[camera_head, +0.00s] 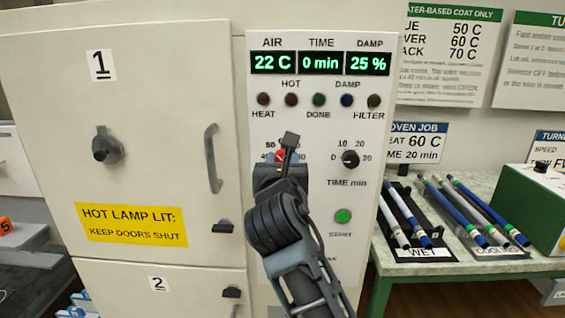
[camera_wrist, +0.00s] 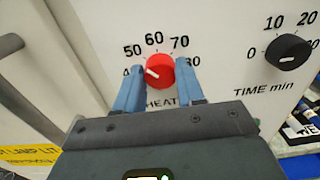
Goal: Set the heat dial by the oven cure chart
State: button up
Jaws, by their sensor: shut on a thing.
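The red heat dial (camera_wrist: 160,66) has a white pointer mark aimed left, toward the 40 to 50 side of its scale; the exact value is hard to read. My gripper (camera_wrist: 163,70) is shut on it, one blue finger on each side. In the head view the dial (camera_head: 281,156) is mostly hidden behind my gripper (camera_head: 283,160). The cure chart (camera_head: 450,50) on the wall lists 50 C, 60 C and 70 C under "water-based coat only"; its left edge is hidden. An oven job card (camera_head: 415,142) reads heat 60 C, time 20 min.
The black time dial (camera_head: 350,159) is right of the heat dial, above a green start button (camera_head: 343,216). The display (camera_head: 320,63) reads 22 C, 0 min, 25 %. Oven door 1 (camera_head: 150,160) has a protruding handle (camera_head: 213,158). Rods lie on a bench (camera_head: 385,262) at right.

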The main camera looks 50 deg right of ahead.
jog(key=c, duration=0.3)
jog(key=shift+c, duration=0.2)
jog(key=shift+m+p, duration=0.3)
jog(key=shift+m, duration=0.1)
jog(key=shift+s+f+m+b, duration=0.15)
jog(key=shift+m+b, duration=0.9)
jog(key=shift+m, duration=3.3)
jog(key=shift+w+f+m+b, duration=0.15)
jog(key=shift+m+b, duration=0.95)
jog(key=shift+m, duration=3.2)
jog(key=shift+s+f+m+b, duration=0.15)
jog(key=shift+m+b, duration=0.9)
jog(key=shift+m, duration=3.3)
jog(key=o, duration=1)
jog(key=shift+r, duration=0.1)
